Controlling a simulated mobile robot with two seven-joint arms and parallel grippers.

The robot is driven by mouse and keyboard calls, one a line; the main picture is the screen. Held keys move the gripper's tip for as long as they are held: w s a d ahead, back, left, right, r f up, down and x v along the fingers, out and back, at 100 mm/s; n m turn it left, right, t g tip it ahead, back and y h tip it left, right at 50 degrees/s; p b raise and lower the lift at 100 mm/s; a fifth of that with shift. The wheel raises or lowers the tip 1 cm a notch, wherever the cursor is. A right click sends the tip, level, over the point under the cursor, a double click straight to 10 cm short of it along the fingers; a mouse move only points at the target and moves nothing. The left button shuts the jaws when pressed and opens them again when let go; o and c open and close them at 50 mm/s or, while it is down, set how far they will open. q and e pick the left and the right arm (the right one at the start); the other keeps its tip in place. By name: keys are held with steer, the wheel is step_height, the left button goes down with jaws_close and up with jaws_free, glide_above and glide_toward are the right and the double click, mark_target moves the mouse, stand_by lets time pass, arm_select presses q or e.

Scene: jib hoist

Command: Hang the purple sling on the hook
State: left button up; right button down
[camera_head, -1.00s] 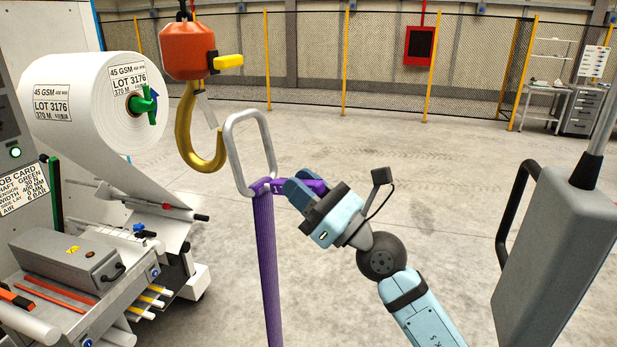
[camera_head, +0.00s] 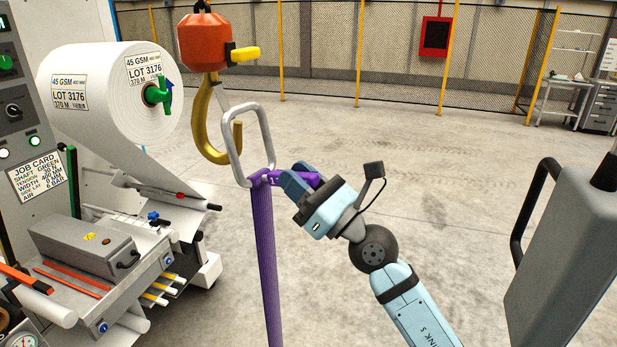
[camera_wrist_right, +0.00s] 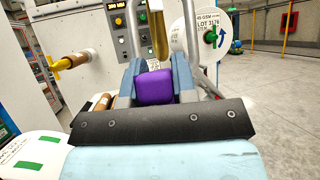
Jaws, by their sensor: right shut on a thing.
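The yellow hook (camera_head: 203,140) hangs under an orange block (camera_head: 204,42) with a yellow handle. The purple sling (camera_head: 265,262) hangs down from a grey metal link (camera_head: 265,135). My right gripper (camera_head: 300,182) is shut on a purple tab at the sling's top, just below the link. In the head view the link's left side overlaps the hook's tip; I cannot tell whether the tip is through it. The right wrist view shows the purple tab (camera_wrist_right: 154,87) between the fingers and the hook (camera_wrist_right: 157,35) beyond it, between the link's grey bars. My left gripper is not in view.
A machine with a white paper roll (camera_head: 110,95) stands at the left, close behind the hook. A grey box with a black handle (camera_head: 570,250) is at the right front. The floor beyond the sling is clear up to a mesh fence.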

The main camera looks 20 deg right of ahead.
mark_target(274, 174)
steer(key=shift+w+a, duration=0.2)
steer(key=shift+a, duration=0.05)
steer(key=shift+w+a, duration=0.9)
steer(key=shift+a, duration=0.3)
steer(key=shift+w+a, duration=0.1)
steer(key=shift+w+a+p, duration=0.1)
steer(key=shift+a+p, duration=0.05)
steer(key=shift+p, duration=0.15)
steer(key=shift+w+a, duration=0.75)
steer(key=shift+a, duration=0.25)
